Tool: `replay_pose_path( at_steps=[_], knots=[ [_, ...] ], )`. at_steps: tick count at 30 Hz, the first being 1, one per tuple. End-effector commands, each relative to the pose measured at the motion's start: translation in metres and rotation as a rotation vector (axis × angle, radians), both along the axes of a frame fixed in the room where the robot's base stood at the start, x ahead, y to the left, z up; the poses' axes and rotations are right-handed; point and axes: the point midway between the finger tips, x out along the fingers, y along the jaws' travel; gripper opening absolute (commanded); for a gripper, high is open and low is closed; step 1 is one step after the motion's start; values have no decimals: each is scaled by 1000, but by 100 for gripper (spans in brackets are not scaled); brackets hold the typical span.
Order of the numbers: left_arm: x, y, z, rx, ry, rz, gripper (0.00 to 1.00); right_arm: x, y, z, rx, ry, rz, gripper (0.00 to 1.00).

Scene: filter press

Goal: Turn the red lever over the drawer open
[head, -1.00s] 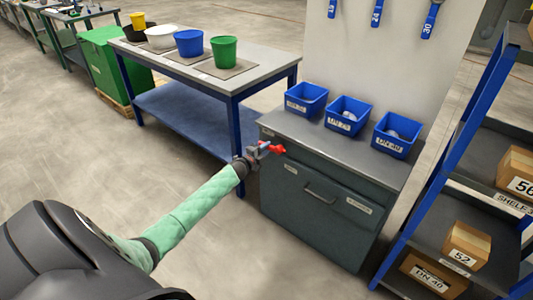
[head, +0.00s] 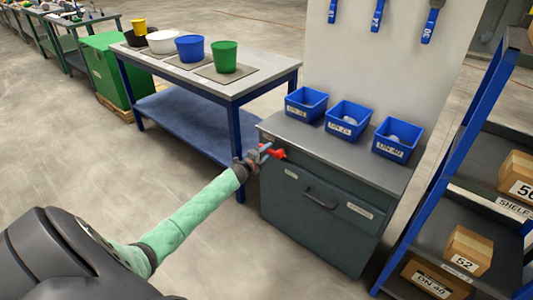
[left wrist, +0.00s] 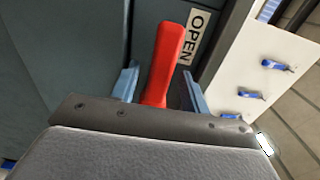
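The red lever (head: 278,154) sits at the upper left of the grey cabinet's front, above the drawer (head: 320,200) with its dark bar handle. In the left wrist view the lever (left wrist: 164,58) stands nearly upright, leaning slightly right, beside a white "OPEN" label (left wrist: 191,38). My left gripper (head: 264,152) is at the lever. In the left wrist view its two blue fingers (left wrist: 159,76) are open, one on each side of the lever, with a gap visible on both sides. The lever's base is hidden behind the gripper body. My right gripper is out of view.
Three blue bins (head: 348,121) stand on the cabinet top (head: 300,137). A blue-legged table (head: 235,88) with several buckets is behind to the left. A blue-framed shelf (head: 447,160) with boxes is at the right. The floor in front is clear.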

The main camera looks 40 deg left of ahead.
Motion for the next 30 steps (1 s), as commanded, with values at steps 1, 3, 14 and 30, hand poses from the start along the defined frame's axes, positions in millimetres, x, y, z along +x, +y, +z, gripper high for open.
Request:
replay_pose_path(
  at_steps=[1,3,14,30],
  knots=[
    [0,0,0,0,0,0,45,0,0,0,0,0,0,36],
    [0,1,0,0,0,1,45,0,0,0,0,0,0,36],
    [-15,2,-1,-1,1,1,45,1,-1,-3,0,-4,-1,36],
    [-73,6,-1,-1,1,0,45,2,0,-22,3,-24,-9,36]
  ],
)
